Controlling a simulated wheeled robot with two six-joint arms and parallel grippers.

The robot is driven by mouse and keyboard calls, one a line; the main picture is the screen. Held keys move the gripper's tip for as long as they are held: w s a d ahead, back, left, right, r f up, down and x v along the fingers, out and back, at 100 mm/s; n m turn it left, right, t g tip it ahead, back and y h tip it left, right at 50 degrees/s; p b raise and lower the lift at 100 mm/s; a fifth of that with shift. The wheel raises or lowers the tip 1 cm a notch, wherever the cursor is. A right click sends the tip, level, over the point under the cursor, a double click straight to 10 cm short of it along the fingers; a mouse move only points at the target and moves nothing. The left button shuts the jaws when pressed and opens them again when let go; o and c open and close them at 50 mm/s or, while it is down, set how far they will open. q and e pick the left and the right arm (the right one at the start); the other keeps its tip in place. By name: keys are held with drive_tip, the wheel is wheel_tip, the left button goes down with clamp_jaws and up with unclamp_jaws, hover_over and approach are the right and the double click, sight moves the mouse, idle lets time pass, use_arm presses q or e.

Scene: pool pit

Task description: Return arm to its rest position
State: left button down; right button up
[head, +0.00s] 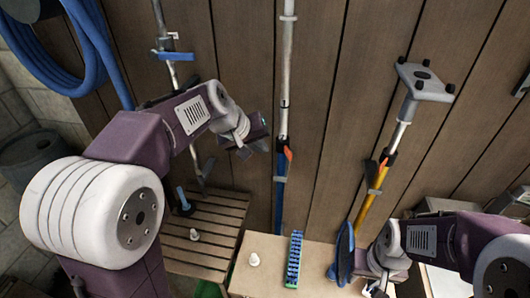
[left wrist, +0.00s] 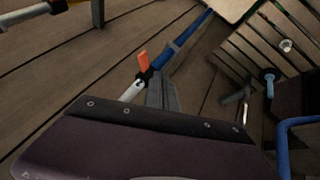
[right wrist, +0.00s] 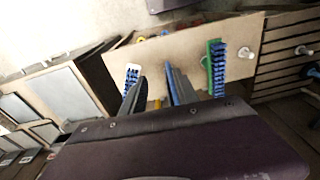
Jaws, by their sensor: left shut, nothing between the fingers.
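My left gripper (head: 250,140) is raised in front of the plank wall, left of the blue-and-white pole, and holds nothing. In the left wrist view its fingers (left wrist: 162,95) are together, with the pole behind them. My right gripper (head: 376,288) is low at the right, over the light board and partly cut off by the lower edge. In the right wrist view its two fingers (right wrist: 158,82) stand apart above the board, with no object visibly held.
The light board (head: 262,274) bears a green brush with blue bristles (head: 294,258) and a white knob (head: 254,259). A blue oval item (head: 343,256) stands beside my right gripper. A slatted wooden bench (head: 205,245) is at left. A yellow pole (head: 370,205) and blue hose (head: 60,70) are by the wall.

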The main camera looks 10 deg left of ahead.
use_arm(q)
drive_tip(key=s+a+f+m+g+y, duration=0.1)
drive_tip(key=s+a+f+g, duration=0.1)
drive_tip(key=s+f, duration=0.8)
drive_tip(key=s+a+f+m+g+y, duration=0.2)
drive_tip(key=s+a+f+g, duration=0.1)
drive_tip(key=s+f, duration=0.8)
drive_tip(key=shift+a, duration=0.5)
use_arm(e)
drive_tip(key=shift+s+a+r, duration=0.1)
drive_tip(key=shift+s+a, duration=0.05)
drive_tip(key=shift+a, duration=0.1)
use_arm(q)
drive_tip(key=shift+s+a+f, duration=0.1)
use_arm(e)
drive_tip(key=shift+s+a, duration=0.1)
